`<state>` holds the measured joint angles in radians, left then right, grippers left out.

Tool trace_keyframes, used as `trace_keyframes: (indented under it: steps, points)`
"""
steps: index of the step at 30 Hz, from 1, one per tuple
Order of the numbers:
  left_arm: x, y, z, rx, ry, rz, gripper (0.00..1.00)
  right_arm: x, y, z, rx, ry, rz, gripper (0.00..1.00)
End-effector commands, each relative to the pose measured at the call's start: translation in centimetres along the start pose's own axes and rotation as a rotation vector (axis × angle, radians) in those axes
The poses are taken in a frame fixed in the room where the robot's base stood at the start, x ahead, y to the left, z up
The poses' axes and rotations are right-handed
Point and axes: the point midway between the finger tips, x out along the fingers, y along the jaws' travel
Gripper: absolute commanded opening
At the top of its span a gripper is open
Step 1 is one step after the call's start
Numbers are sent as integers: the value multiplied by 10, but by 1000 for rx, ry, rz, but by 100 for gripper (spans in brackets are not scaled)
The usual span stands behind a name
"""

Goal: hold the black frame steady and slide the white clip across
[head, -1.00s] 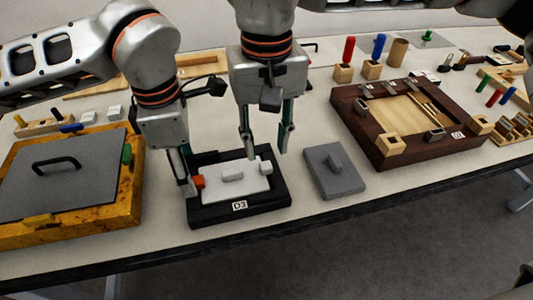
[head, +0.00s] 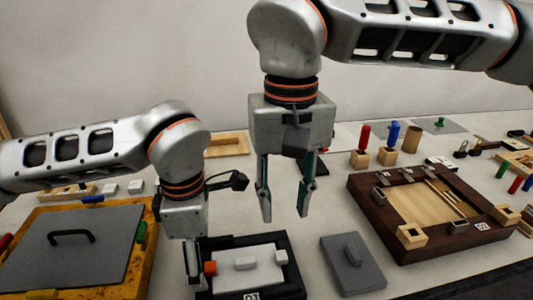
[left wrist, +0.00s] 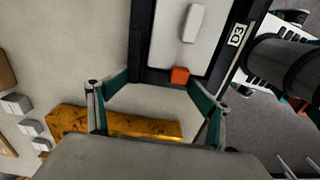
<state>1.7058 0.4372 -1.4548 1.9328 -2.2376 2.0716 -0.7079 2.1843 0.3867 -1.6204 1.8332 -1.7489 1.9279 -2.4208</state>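The black frame (head: 262,290), labelled D3, lies near the table's front edge, its lower part cut off in the head view. It holds a white panel with a raised white bar (head: 245,263). A small white block, which looks like the white clip (head: 281,257), sits at the panel's right end. An orange block (head: 210,268) sits at the left end. My left gripper (head: 193,262) is low at the frame's left side. In the left wrist view its fingers (left wrist: 160,92) are spread beside the frame's end. My right gripper (head: 285,205) hangs open and empty above and behind the frame.
A grey plate with a knob (head: 352,264) lies right of the frame. A dark wooden tray (head: 365,205) is further right. A yellow-orange box with a grey lid (head: 75,245) stands at left. Colored pegs in blocks (head: 365,135) stand behind.

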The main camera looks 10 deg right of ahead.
Motion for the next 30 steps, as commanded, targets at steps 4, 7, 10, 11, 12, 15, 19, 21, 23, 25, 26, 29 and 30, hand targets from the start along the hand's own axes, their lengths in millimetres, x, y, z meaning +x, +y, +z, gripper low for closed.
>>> trace_keyframes:
  steps: [4,7,10,11,12,15,19,21,23,25,26,29,30]
  points:
    - [2,1,-1,-4,2,-2,76,1,0,0,0,-1,0,32]
    - [0,2,-1,-6,1,1,76,0,0,0,0,0,0,32]
    - [-1,2,-1,-6,0,3,76,0,0,0,0,1,0,32]
    - [-2,2,-1,-7,0,4,76,0,0,0,0,1,0,32]
    - [-2,2,-1,-7,-1,4,76,0,0,0,0,1,0,32]
    - [-3,3,-1,-7,-1,6,76,-1,0,0,0,1,0,32]
    - [-8,3,-1,-8,-2,8,76,-1,0,0,0,2,0,32]
    - [-16,4,-1,-8,-2,10,76,-1,0,0,0,2,0,32]
    - [-25,4,-1,-8,-2,11,76,-1,0,0,0,2,0,32]
    - [-39,4,-1,-7,-3,12,76,-1,0,0,0,2,0,32]
    - [-45,4,-1,-7,-3,13,76,-1,0,0,0,2,0,32]
    - [-66,4,-1,-8,-3,13,76,-2,0,0,0,2,0,32]
    - [-74,4,-1,-9,-2,11,76,-2,0,0,0,2,0,32]
